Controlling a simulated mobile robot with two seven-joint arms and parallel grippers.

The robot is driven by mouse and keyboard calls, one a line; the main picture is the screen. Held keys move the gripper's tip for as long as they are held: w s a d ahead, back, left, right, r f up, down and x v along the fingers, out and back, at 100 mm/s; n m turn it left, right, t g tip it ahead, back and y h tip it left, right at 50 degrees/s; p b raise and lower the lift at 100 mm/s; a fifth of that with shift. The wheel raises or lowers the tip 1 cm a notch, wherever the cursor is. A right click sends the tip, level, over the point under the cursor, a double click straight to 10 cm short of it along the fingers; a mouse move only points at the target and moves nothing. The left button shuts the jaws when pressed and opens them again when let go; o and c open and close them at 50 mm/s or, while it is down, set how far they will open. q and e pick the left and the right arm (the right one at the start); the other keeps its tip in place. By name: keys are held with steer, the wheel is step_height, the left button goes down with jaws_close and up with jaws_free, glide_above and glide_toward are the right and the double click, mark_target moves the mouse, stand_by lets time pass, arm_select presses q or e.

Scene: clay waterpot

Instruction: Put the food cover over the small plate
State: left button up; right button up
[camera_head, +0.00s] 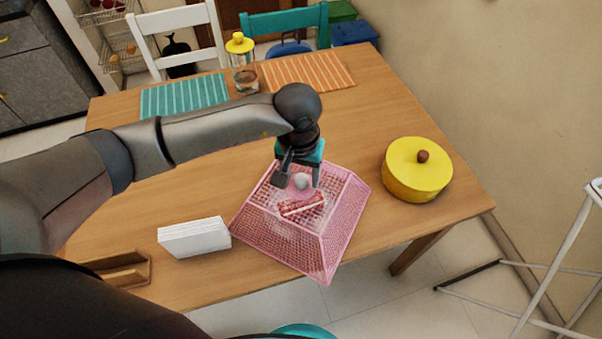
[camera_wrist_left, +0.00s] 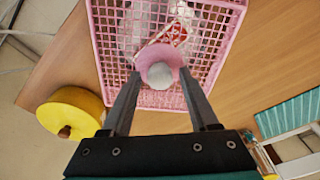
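The pink mesh food cover (camera_head: 335,235) stands on the front right part of the wooden table. A red-and-white item (camera_head: 301,205) and something pale, perhaps the small plate, show through its mesh; the plate's outline is unclear. The cover's round pale knob (camera_head: 301,181) is on top. My left gripper (camera_head: 299,183) is at the knob from above, its fingers apart on either side. In the left wrist view the knob (camera_wrist_left: 160,76) sits between the two fingertips, with no clear grip on it. My right gripper is not in view.
A yellow lidded pot (camera_head: 416,172) stands to the right of the cover. White napkins or cards (camera_head: 194,238) and a wooden holder (camera_head: 122,270) are at the left front.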

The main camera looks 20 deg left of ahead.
arm_select(q)
steer(key=shift+o, duration=0.3)
steer(key=shift+r+p, duration=0.55)
step_height(320, 180, up, 12)
steer(key=s, duration=0.1)
steer(key=shift+f, duration=0.25)
steer(key=shift+s, duration=0.15)
